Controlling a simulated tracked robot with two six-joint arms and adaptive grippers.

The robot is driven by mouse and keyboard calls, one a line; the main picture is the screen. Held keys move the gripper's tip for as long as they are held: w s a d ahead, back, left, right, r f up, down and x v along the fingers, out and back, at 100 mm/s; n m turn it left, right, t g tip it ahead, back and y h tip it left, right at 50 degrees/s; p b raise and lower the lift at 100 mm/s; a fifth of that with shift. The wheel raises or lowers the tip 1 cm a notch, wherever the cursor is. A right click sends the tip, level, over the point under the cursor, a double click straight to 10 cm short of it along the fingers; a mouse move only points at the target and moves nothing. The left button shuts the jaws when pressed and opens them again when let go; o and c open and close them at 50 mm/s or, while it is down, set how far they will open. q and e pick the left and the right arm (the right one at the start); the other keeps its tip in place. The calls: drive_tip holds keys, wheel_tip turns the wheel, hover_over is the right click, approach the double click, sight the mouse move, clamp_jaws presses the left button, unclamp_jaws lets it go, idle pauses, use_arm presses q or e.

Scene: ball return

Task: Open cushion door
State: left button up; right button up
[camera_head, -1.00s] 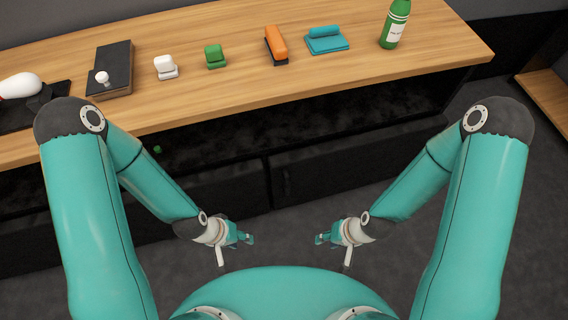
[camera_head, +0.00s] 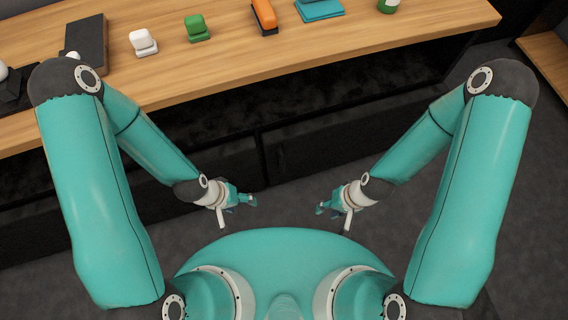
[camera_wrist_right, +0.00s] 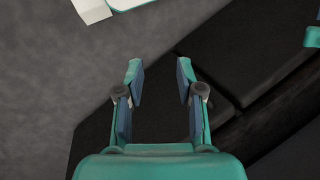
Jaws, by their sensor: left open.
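Dark doors run along the front of the cabinet under the wooden counter. The right-hand door panel (camera_head: 350,140) and the left-hand door panel (camera_head: 225,165) both look shut; I cannot tell which is the cushion door. My left gripper (camera_head: 251,202) is open and empty in front of the cabinet, apart from it. My right gripper (camera_head: 321,209) is also in front of the doors, apart from them. In the right wrist view, the right gripper's fingers (camera_wrist_right: 160,78) are spread with nothing between them.
The wooden counter (camera_head: 330,48) holds a black box (camera_head: 86,45), a white block (camera_head: 143,42), a green block (camera_head: 197,27), an orange-topped item (camera_head: 264,16), a teal item (camera_head: 320,9) and a green bottle (camera_head: 388,5). Dark floor is free at right.

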drive_tip(key=s+f+m+g+y+b, duration=0.1)
drive_tip(key=s+f+g+b, duration=0.3)
drive_tip(key=f+b, duration=0.55)
drive_tip(key=m+t+y+b, duration=0.9)
drive_tip(key=m+t+b, duration=0.65)
drive_tip(key=m, duration=0.65)
approach(283, 162)
drive_tip(key=s+d+f, duration=0.2)
drive_tip(key=d+f, duration=0.2)
drive_tip(key=b+x, duration=0.1)
drive_tip(key=x, duration=0.6)
drive_tip(key=b+x, duration=0.2)
drive_tip(key=x, duration=0.6)
drive_tip(key=shift+w+a+r, duration=0.15)
drive_tip(key=shift+a+r, duration=0.05)
drive_tip(key=shift+r, duration=0.05)
clamp_jaws()
